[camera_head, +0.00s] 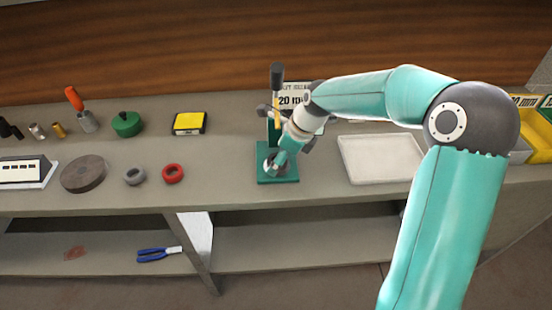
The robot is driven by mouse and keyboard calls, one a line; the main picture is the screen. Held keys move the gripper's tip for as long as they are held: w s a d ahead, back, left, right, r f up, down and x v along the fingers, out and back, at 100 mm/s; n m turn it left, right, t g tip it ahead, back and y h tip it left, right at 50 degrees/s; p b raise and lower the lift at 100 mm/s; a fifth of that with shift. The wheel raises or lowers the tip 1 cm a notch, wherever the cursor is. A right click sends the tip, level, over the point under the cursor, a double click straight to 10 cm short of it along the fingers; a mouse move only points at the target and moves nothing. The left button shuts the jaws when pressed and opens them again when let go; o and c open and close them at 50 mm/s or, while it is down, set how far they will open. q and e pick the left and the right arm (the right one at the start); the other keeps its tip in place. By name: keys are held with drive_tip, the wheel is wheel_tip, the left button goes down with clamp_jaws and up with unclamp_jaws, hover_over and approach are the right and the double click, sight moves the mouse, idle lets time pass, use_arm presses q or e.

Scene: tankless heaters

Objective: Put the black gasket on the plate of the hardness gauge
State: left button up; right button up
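The hardness gauge stands on the bench, with a green base plate (264,178) and an upright black-topped lever (277,76). My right arm reaches in from the right, and its gripper (274,162) points down just over the plate, hiding part of it. A small dark and grey shape shows at the fingertips. I cannot tell whether it is the black gasket, or whether the fingers are shut on it. No black gasket shows clearly elsewhere. My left gripper is not in view.
A red ring (173,174), a grey ring (134,176) and a dark round disc (83,174) lie left of the gauge. A white tray (380,160) lies to its right. A sign (294,98) stands behind it.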

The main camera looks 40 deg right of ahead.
sight(286, 162)
drive_tip(key=shift+s+d+r, duration=0.1)
drive_tip(key=shift+r, duration=0.4)
drive_tip(key=shift+v, duration=1.25)
drive_tip(key=s+d, duration=0.2)
drive_tip(key=s, duration=0.1)
drive_tip(key=s+d+b, duration=0.1)
drive_tip(key=s, duration=0.2)
drive_tip(key=s+d+b, duration=0.1)
drive_tip(key=s+d, duration=0.1)
drive_tip(key=s, duration=0.1)
drive_tip(key=shift+s+d+f, duration=0.1)
drive_tip(key=shift+d+f, duration=0.1)
drive_tip(key=shift+d, duration=0.1)
drive_tip(key=shift+s+d, duration=0.25)
drive_tip(key=shift+s, duration=0.35)
